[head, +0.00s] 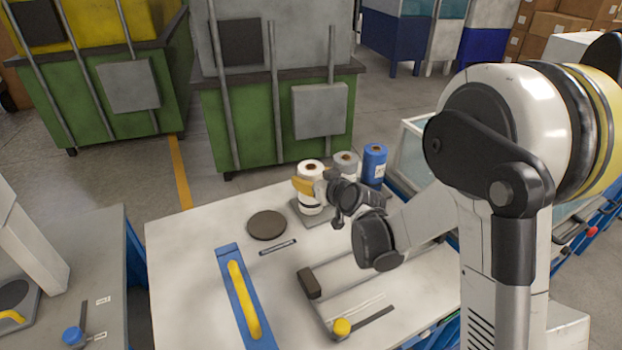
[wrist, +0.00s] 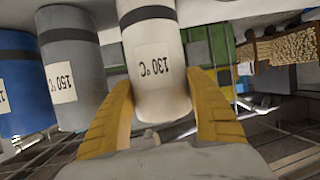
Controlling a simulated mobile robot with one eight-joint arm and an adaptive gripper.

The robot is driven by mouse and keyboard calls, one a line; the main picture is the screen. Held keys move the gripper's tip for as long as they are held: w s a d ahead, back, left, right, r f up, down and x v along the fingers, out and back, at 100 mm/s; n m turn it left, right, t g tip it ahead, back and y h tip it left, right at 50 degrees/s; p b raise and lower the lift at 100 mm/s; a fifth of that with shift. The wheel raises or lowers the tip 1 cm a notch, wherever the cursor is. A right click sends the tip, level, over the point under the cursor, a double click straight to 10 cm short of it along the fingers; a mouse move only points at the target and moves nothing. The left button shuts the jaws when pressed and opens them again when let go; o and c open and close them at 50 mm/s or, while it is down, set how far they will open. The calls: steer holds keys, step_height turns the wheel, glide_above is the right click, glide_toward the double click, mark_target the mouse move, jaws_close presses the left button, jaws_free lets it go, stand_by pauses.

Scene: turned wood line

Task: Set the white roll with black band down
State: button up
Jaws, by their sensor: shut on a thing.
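The white roll with black band (head: 310,170) stands upright at the back of the white table, at the left end of a row of rolls.
A grey roll (head: 345,163) and a blue roll (head: 374,165) stand close to the right. A dark disc (head: 267,225), a pen (head: 278,247) and a blue tool with yellow handle (head: 243,298) lie on the white table (head: 187,270). The table's left part is bare.

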steer(key=shift+f, duration=0.2)
steer(key=o, duration=1.3)
steer(key=shift+r, duration=0.1)
steer(key=shift+s+d+r, duration=0.1)
steer(key=shift+s+r, duration=0.1)
steer(key=shift+r, duration=0.1)
steer(key=s+d+r+m+g+h+p, duration=0.1)
steer(key=s+d+r+g, duration=0.1)
steer(key=s, duration=0.9)
steer(key=s+d+r+m+g+h+p, duration=0.1)
steer(key=s+d+r+m+h, duration=0.1)
steer(key=s+d+r, duration=0.2)
steer(key=s+d+r+m+g+h+p, duration=0.1)
steer(key=s+d, duration=0.7)
steer(key=s, duration=1.1)
step_height(320, 180, up, 2)
steer(key=shift+d+r+m+g+h, duration=0.1)
steer(key=shift+r+m+g+h, duration=0.2)
steer(key=shift+g+h, duration=0.45)
